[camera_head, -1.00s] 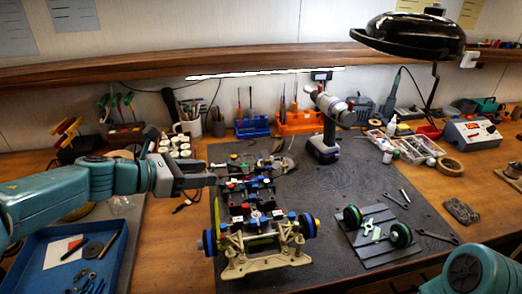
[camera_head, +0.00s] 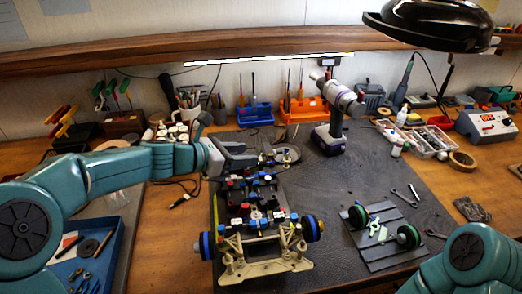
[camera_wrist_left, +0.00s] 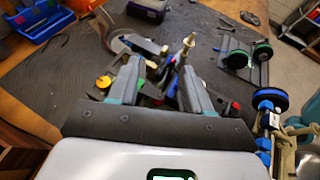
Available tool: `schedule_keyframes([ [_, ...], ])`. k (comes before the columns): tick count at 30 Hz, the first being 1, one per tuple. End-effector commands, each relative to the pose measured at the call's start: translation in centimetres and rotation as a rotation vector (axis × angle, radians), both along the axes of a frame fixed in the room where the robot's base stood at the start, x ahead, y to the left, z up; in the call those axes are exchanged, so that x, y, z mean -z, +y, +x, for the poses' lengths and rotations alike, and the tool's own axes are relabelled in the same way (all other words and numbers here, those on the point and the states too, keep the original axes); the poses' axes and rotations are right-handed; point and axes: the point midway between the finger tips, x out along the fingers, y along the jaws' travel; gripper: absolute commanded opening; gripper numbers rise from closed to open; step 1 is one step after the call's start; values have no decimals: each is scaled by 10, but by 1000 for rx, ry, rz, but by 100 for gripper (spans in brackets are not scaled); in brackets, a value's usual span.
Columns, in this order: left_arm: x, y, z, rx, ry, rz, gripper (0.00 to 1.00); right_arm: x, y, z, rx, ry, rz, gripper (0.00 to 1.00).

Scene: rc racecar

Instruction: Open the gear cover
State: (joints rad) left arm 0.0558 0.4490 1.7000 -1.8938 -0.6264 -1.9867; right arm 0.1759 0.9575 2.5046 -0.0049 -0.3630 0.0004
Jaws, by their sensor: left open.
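The RC car chassis (camera_head: 258,215) stands on the dark mat, with its cream frame end nearest me and blue and black wheels at the sides. Red, blue and white parts sit along its middle. I cannot make out the gear cover for certain among them. My left gripper (camera_head: 250,160) is open and empty above the far left part of the chassis. In the left wrist view, its two spread fingers (camera_wrist_left: 160,78) point over the chassis parts, hiding some of them. A chassis wheel (camera_wrist_left: 270,98) shows at the right there. My right gripper is out of the picture.
A cordless drill (camera_head: 332,120) stands behind the chassis. A grey slatted panel (camera_head: 380,250) with green-trimmed wheels lies to its right. A blue tray (camera_head: 110,255) of tools is at the left. The mat between drill and panel is mostly clear.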

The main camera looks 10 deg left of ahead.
Motion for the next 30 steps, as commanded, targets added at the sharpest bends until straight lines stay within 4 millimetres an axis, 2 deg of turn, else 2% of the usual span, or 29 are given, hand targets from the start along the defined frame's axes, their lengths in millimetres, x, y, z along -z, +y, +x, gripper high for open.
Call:
schedule_keyframes([
  [3, 9, -20, 16, 3, 3, -1, 49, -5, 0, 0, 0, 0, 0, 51],
  [9, 20, -39, 35, 2, 1, -1, 49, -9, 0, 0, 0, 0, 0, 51],
  [20, 24, -43, 41, 0, -1, 1, 49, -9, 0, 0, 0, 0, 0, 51],
  [21, 24, -43, 41, 0, -1, 1, 46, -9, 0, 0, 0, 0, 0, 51],
  [25, 24, -43, 41, 0, 0, 0, 3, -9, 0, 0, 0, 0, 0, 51],
  [26, 24, -43, 41, 0, 0, 0, 0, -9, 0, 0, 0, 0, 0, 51],
  [30, 24, -43, 41, 0, 0, 0, 0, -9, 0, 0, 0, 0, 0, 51],
])
